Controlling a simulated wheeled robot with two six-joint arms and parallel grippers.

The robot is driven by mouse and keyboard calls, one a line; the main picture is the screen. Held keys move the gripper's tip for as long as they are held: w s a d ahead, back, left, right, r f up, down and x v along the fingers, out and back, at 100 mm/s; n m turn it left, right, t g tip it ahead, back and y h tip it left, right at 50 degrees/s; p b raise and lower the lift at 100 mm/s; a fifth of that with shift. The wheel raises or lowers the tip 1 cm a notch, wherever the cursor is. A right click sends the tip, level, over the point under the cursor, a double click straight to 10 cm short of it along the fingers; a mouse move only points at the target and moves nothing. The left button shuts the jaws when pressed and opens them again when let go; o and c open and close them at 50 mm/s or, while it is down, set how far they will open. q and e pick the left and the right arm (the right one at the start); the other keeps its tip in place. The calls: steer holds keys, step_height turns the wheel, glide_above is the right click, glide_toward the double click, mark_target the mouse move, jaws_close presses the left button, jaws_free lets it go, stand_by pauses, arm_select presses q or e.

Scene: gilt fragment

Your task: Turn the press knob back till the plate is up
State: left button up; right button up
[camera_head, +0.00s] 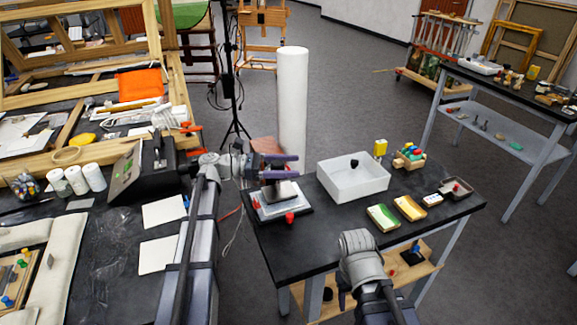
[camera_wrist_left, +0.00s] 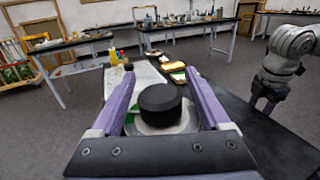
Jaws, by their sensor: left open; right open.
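The small press (camera_head: 277,202) stands at the left end of the dark table, with a pale sheet on its base and a red part at its front. In the left wrist view its round black knob (camera_wrist_left: 160,103) lies between the purple fingers of my left gripper (camera_wrist_left: 160,95). The fingers are apart, with a gap on each side. In the head view my left gripper (camera_head: 277,168) is over the press and covers the knob. A grey plate (camera_head: 283,191) shows below; its exact height is unclear. My right gripper (camera_wrist_left: 268,96) hangs at the table's side, open and empty.
A white open box (camera_head: 353,178) stands to the right of the press. A tall white cylinder (camera_head: 292,110) rises behind the press.

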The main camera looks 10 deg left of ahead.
arm_select(q)
steer(key=shift+c, duration=0.2)
jaws_close()
stand_by(0.3)
